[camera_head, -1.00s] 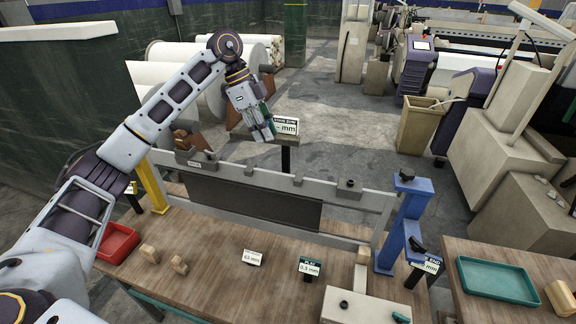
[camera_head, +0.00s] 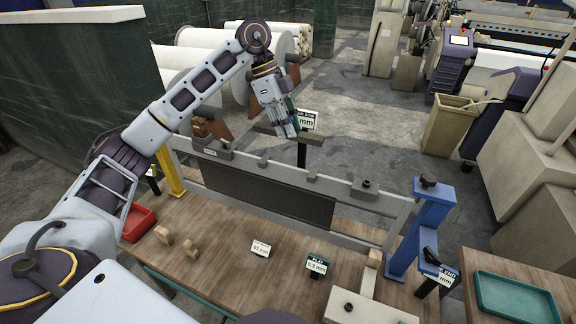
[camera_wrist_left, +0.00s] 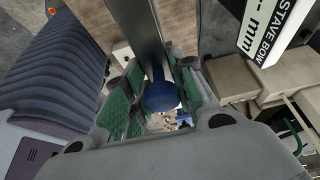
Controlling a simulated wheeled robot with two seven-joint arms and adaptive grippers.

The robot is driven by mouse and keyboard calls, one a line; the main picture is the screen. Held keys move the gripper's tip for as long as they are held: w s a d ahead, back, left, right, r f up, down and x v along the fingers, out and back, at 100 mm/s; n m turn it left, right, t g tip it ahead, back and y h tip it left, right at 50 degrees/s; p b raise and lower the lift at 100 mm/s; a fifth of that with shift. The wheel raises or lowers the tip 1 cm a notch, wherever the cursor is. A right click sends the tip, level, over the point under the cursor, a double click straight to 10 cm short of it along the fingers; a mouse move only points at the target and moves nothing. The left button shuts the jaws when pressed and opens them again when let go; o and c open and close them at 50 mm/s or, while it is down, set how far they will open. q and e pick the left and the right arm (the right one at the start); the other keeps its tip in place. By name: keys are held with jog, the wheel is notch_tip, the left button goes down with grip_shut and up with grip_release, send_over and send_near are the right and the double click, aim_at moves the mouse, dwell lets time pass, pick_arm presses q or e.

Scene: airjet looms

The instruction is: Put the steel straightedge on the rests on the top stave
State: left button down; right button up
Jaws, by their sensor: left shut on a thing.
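My left gripper (camera_head: 286,130) points down beyond the stave frame, close to the stave bow sign. In the left wrist view its green-padded fingers (camera_wrist_left: 157,92) are shut about a blue round knob (camera_wrist_left: 161,97). A flat grey bar, apparently the steel straightedge (camera_wrist_left: 137,28), runs away from the knob to the top of that view. In the head view the fingers hide most of the held part. The top stave (camera_head: 335,185) is a long grey rail across the middle, with small upright pieces (camera_head: 264,160) along it that may be the rests. My right gripper is not in view.
Blue stand (camera_head: 428,215) and yellow post (camera_head: 170,172) flank the frame. The stave bow sign (camera_head: 306,120) stands behind it on a post. On the wooden table are a red tray (camera_head: 138,222), wooden blocks and small signs. A green tray (camera_head: 515,299) is at right.

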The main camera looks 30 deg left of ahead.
pick_arm(q)
jog(key=shift+w+d, duration=0.1)
jog(key=shift+w, duration=0.1)
jog(key=shift+s+f, duration=0.1)
jog(key=shift+f, duration=0.05)
jog(key=shift+f, duration=0.2)
jog(key=shift+f+p, duration=0.35)
jog(key=shift+f, duration=2.4)
jog(key=shift+f, duration=0.15)
jog(key=shift+f+p, duration=0.3)
jog(key=shift+f, duration=1.45)
jog(key=shift+f, duration=0.1)
jog(key=c, duration=1.2)
grip_release()
jog(key=shift+o, duration=0.2)
